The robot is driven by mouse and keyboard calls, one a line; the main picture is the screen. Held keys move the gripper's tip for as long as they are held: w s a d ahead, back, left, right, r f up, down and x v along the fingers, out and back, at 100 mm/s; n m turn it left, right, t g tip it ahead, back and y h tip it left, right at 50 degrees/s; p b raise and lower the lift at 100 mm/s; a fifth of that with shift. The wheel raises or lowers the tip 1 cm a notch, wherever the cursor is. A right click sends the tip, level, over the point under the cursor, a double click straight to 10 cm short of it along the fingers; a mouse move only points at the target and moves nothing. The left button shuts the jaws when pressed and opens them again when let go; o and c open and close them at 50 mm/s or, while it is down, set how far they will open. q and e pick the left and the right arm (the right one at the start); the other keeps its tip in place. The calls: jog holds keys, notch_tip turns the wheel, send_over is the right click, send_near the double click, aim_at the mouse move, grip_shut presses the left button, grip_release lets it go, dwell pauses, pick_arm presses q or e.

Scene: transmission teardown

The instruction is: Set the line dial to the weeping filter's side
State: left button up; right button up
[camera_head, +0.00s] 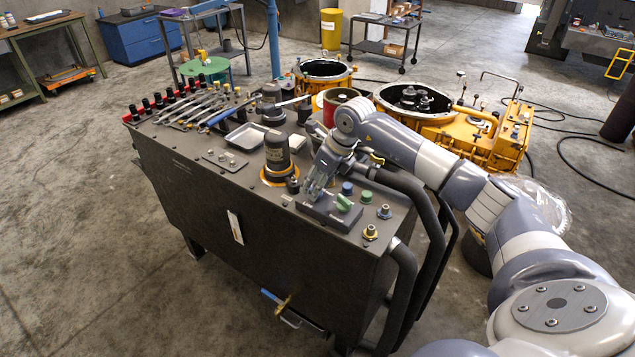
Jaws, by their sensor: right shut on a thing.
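My right gripper (316,190) reaches down over a low dark block (333,214) at the near right of the dark workbench top. Its fingers are shut on a small part on that block, seemingly the line dial, which they mostly hide; its setting cannot be read. A green handle (344,202) shows just right of the fingers. A black filter (277,151) stands upright left of the gripper, with an amber ring around its foot that may be oil. A second dark canister (270,96) stands farther back. My left gripper is not in view.
A tray (246,136), wrenches and red-collared black fittings lie to the left. Thick black hoses (415,200) run down the right side. An orange housing (480,145) stands behind.

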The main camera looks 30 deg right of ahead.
jog(key=shift+m, duration=0.3)
jog(key=m+h, duration=0.1)
jog(key=m, duration=0.1)
jog(key=m+h+b, duration=0.1)
jog(key=m, duration=0.1)
jog(key=shift+a+t, duration=0.15)
jog(key=shift+t, duration=0.15)
jog(key=shift+m+h+b, duration=0.8)
jog(key=shift+m+b, duration=0.1)
jog(key=shift+m, duration=1.2)
jog(key=o, duration=1.1)
jog(key=shift+c, duration=0.2)
jog(key=v, duration=1.2)
jog(key=shift+w, duration=0.25)
